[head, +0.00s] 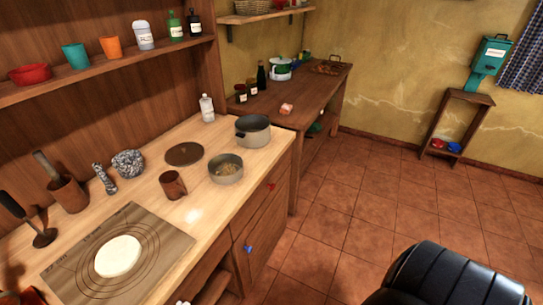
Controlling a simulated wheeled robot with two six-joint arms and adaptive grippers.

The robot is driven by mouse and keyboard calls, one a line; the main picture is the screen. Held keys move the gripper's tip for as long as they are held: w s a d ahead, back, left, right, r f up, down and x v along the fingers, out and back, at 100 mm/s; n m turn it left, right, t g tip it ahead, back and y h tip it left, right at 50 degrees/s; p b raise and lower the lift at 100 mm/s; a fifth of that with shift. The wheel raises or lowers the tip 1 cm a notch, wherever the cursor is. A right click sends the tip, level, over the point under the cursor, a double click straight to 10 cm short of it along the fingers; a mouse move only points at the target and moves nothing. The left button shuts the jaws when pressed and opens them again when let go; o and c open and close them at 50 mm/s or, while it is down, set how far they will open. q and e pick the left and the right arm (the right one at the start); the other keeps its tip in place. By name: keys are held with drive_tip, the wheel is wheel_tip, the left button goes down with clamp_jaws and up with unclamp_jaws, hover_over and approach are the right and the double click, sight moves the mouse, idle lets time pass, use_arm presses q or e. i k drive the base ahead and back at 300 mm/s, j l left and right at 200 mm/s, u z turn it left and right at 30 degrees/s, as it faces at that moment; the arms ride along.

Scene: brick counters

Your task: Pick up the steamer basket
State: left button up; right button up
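I see no thing that is clearly a steamer basket. A woven basket (252,6) sits on the wall shelf at the top, cut off by the picture edge; I cannot tell if it is a steamer. On the wooden counter, a grey pot (253,131) stands near the back corner, and a smaller pot (226,169) with grainy contents stands in front of it. Neither of my grippers is in view.
The counter (205,215) also holds a brown mug (172,185), a flat brown disc (184,153), a pastry board (120,252) with dough, and a white bottle (207,108). A black ribbed object (450,278) fills the lower right. Tiled floor (370,205) lies clear beyond.

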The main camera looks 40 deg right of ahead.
sight(226, 170)
drive_tip(key=l+z, duration=0.1)
drive_tip(key=z, duration=0.55)
drive_tip(key=l+u, duration=0.1)
drive_tip(key=u, duration=0.5)
drive_tip(key=l+u, duration=0.85)
drive_tip(key=k+l+u, duration=0.1)
drive_tip(key=l+u, duration=0.35)
